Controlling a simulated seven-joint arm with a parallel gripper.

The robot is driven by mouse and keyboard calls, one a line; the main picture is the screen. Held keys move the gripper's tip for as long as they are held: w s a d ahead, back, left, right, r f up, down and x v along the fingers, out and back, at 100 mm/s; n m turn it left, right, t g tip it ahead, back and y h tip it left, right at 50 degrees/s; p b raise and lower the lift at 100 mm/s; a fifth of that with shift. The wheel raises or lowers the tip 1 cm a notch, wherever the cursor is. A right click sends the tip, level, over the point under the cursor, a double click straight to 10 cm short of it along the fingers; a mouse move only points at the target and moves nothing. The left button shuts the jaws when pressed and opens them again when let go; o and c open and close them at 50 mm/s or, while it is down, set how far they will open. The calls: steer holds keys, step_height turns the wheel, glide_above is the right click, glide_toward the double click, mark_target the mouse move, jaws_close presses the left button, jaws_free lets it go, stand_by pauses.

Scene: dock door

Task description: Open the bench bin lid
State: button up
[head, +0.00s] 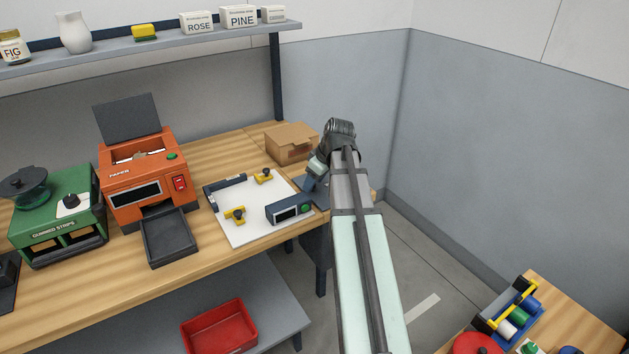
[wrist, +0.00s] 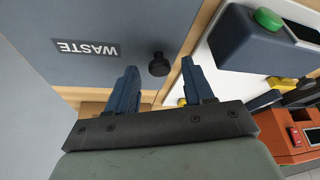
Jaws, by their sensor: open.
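The bin lid (wrist: 95,25) is a flat slate-blue panel at the upper left of the wrist view, and it looks shut. It bears a dark WASTE label (wrist: 85,48), upside down in this view, and a round black knob (wrist: 158,64) near its right edge. My gripper (wrist: 160,78) is open and empty, with one blue finger on each side of the knob in the picture. I cannot tell how far above the knob the fingertips are. In the head view my arm hides most of the lid, and the fingers are hardly visible.
A white board (head: 240,222) with yellow clamps and a dark blue box with a green button (head: 288,209) lies beside the lid. A cardboard box (head: 290,145) stands behind. An orange machine (head: 145,180) and a green machine (head: 58,215) stand farther left.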

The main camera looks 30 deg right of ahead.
jaws_close()
stand_by(0.6)
